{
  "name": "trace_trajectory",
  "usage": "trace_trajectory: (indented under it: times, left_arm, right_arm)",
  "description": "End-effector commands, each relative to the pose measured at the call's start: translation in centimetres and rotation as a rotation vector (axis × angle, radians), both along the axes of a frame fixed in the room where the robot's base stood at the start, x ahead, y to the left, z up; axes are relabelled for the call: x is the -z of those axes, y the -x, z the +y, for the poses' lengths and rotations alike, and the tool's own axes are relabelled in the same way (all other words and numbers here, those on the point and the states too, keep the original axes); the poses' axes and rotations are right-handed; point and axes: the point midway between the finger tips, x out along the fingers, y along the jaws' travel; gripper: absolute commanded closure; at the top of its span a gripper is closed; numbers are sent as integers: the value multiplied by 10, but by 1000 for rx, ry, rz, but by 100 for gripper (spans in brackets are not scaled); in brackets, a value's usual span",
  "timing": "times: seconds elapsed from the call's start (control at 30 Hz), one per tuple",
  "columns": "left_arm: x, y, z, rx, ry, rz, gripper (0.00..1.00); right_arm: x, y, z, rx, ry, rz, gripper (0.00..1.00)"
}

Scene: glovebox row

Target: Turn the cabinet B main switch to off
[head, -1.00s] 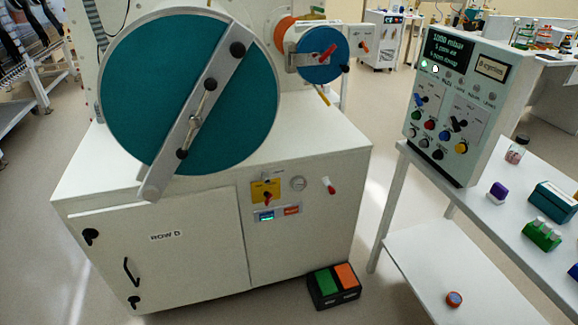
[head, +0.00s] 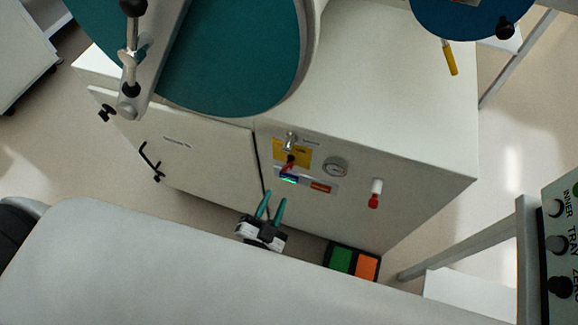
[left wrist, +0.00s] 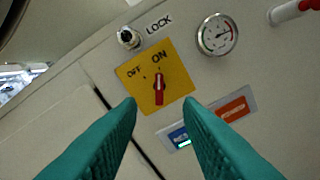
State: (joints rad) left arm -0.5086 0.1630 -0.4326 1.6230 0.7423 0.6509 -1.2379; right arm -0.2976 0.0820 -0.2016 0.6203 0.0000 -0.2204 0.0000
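The main switch is a red knob (left wrist: 159,88) on a yellow plate (left wrist: 184,60) marked OFF and ON in the left wrist view. The knob stands along the line to the ON mark. In the head view the switch (head: 289,162) sits on the white cabinet's front (head: 340,215). My left gripper (head: 271,200) is open and empty, in front of the cabinet and below the switch in the picture. In the left wrist view its green fingers (left wrist: 160,106) are spread on either side below the knob, not visibly touching it. My right gripper is not in view.
A LOCK fitting (left wrist: 129,38), a round gauge (left wrist: 217,34) and a small display panel (left wrist: 178,138) surround the switch. A red-tipped handle (head: 375,194) sticks out to the right. A green-and-orange pedal (head: 352,261) lies on the floor. A teal round door (head: 235,55) overhangs above.

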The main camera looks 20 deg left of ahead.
Motion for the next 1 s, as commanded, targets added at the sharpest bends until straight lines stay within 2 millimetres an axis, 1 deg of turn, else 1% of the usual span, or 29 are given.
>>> trace_trajectory:
  times: [0.23, 0.4, 0.5, 0.6, 0.7, 0.97, 1.0]
  left_arm:
    - [-1, -49, -2, 1, 0, -3, 67]
    - [0, -81, -3, 2, -1, -1, 67]
    - [1, -95, -4, 3, 0, 1, 67]
    - [1, -104, -4, 3, 0, 1, 67]
    - [1, -109, -4, 2, 0, 2, 67]
    - [1, -110, -4, 3, 0, 3, 67]
    - [1, -110, -4, 3, 0, 3, 69]
  right_arm:
    - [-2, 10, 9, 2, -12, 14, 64]
    - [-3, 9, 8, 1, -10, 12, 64]
    - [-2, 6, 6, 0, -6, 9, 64]
    - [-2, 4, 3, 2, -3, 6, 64]
    - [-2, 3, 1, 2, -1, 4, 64]
    - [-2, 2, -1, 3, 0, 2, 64]
    - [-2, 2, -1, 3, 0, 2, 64]
